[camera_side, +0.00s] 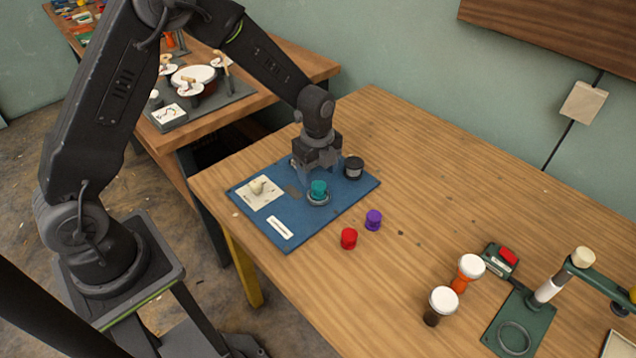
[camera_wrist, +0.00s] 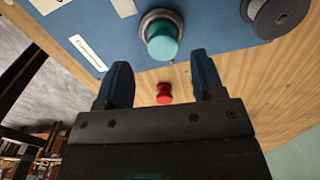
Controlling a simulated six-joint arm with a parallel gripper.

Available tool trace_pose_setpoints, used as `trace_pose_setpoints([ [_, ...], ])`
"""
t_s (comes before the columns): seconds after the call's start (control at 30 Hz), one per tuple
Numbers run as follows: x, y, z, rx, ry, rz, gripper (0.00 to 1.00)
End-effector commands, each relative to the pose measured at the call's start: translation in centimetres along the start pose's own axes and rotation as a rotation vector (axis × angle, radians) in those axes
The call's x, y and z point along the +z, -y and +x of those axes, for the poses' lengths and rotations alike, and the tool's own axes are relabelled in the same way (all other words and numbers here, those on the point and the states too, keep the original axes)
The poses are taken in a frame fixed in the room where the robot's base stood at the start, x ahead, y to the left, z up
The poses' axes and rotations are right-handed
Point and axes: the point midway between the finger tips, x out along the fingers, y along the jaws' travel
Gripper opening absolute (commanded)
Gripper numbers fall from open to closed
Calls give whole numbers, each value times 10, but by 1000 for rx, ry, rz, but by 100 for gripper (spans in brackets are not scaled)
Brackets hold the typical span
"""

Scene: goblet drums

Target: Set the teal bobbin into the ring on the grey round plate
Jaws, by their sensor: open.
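The teal bobbin (camera_side: 319,187) stands upright in the ring on the grey round plate (camera_side: 318,201), on the blue board. In the wrist view the teal bobbin (camera_wrist: 162,42) sits inside the grey ring (camera_wrist: 146,24), ahead of my fingertips. My gripper (camera_side: 317,172) is above and just behind the bobbin in the side view. In the wrist view my gripper's two blue fingers (camera_wrist: 161,80) are spread apart with nothing between them. They look clear of the bobbin. The bobbin's lower end is hidden in the ring.
A red bobbin (camera_side: 348,239) and a purple bobbin (camera_side: 373,220) stand in front. Two small goblet drums (camera_side: 441,302) and a green stand (camera_side: 515,325) are at right.

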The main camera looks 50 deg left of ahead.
Motion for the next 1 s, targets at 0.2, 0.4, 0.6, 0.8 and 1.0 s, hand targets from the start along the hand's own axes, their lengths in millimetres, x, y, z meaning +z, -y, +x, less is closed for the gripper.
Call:
trace_pose_setpoints([
  [0.2,0,1,-46,-8,0,0,62],
  [0.4,0,1,-66,-6,0,-1,62],
  [0.6,0,0,-72,-8,0,-10,62],
  [0.8,-3,-21,-118,-76,1,-212,62],
  [1.0,-11,-77,-185,-197,-38,-624,62],
])
